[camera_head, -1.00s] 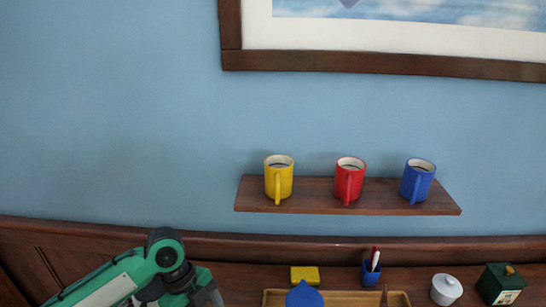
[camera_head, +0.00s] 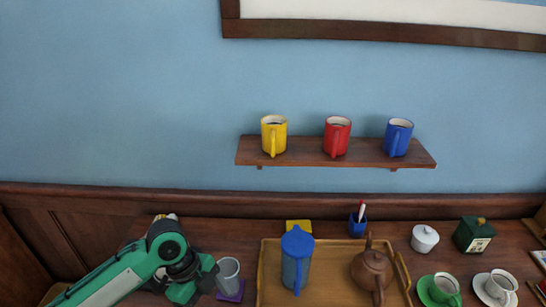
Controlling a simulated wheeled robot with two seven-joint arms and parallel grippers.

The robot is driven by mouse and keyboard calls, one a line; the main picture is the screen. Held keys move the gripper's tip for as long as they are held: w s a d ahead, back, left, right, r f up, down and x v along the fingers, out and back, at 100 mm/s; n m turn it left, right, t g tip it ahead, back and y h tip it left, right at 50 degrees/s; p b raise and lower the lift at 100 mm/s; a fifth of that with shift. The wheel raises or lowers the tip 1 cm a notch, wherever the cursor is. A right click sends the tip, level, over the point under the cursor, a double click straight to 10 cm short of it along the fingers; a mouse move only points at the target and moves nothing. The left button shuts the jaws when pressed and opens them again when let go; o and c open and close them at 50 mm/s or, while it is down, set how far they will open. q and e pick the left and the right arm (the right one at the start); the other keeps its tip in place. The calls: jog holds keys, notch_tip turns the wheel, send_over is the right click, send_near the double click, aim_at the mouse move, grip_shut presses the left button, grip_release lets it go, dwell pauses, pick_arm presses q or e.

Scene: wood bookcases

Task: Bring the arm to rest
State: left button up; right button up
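My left arm comes in from the lower left, green and white, with a dark wrist joint. Its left gripper (camera_head: 205,277) is at the arm's end, just left of a grey cup (camera_head: 229,272) that stands on a small purple mat (camera_head: 232,295). The fingers are small and partly hidden by the wrist, so I cannot tell whether they are open or touch the cup. My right arm and gripper are not in view.
A wooden tray (camera_head: 270,252) holds a blue lidded jug (camera_head: 296,262) and a brown teapot (camera_head: 371,268). A white sugar bowl (camera_head: 424,239), dark green box (camera_head: 474,236) and cups on saucers stand right. Yellow, red and blue mugs sit on the wall shelf (camera_head: 305,152).

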pick_arm(q)
jog(key=s+d+f+n+t+h, duration=0.1)
jog(key=s+d+f+n+t, duration=0.25)
jog(key=s+f+n, duration=0.35)
jog(key=s+a+f+n+t+y, duration=0.2)
jog(key=s+a+n+y, duration=0.3)
jog(key=s+a+n, duration=0.65)
notch_tip(320, 180, down, 30)
jog(key=w+f+n+g, duration=0.1)
jog(key=n, duration=0.1)
jog(key=s+a+f, duration=0.2)
jog(key=s+f, duration=0.7)
jog(key=f, duration=0.1)
jog(key=s+a+f+g, duration=0.1)
jog(key=s+a+f, duration=0.1)
jog(key=s+f, duration=0.8)
jog(key=shift+a, duration=0.2)
